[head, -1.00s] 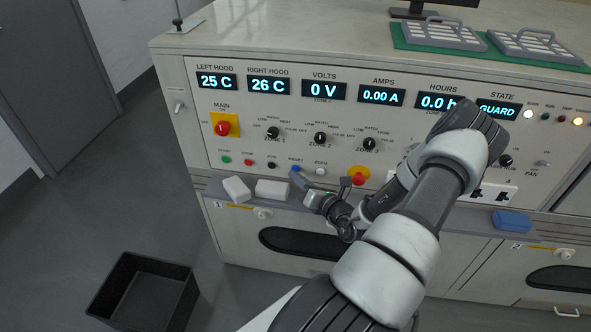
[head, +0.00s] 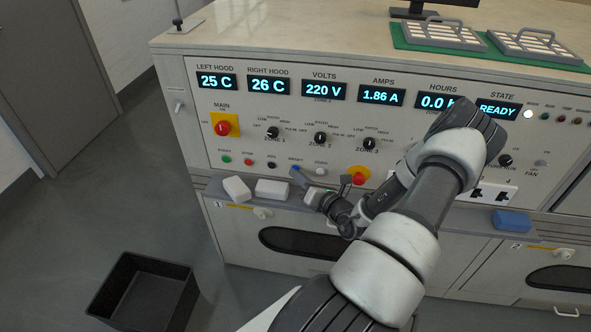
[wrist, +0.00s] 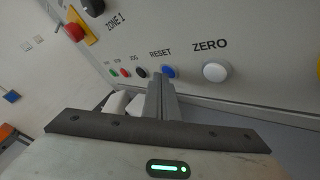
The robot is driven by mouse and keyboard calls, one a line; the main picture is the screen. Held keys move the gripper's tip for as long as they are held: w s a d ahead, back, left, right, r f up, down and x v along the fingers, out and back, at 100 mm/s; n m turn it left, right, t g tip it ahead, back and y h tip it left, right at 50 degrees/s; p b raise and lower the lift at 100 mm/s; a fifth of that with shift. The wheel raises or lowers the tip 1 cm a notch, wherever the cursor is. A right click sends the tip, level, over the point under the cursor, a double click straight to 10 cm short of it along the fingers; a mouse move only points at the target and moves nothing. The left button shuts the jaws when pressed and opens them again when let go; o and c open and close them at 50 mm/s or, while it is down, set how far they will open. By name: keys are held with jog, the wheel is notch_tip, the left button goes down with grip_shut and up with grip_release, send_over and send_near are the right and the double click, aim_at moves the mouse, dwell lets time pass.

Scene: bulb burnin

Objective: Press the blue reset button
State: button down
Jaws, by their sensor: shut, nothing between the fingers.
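The blue reset button (wrist: 170,72) is on the panel under the label RESET, left of the white ZERO button (wrist: 215,72). In the head view the reset button (head: 295,168) is just at the tip of my gripper (head: 301,178). In the wrist view my gripper (wrist: 161,82) has its fingers together, with nothing between them. Its tips are at or very near the blue button and partly cover its lower left side. I cannot tell whether they touch it. The display reads 220 V, 1.86 A and READY (head: 497,110).
Green, red and black buttons (head: 271,165) lie left of reset. A red emergency knob (head: 358,176) on yellow is to the right. Two white blocks (head: 237,188) and a blue block (head: 511,221) rest on the ledge. A black bin (head: 145,292) stands on the floor.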

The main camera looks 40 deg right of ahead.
jog(key=shift+s+a+p, duration=0.4)
jog(key=shift+s+a, duration=0.1)
jog(key=shift+a, duration=0.15)
jog(key=shift+s+a+p, duration=0.75)
jog(key=shift+s+a, duration=0.9)
jog(key=shift+a, duration=0.25)
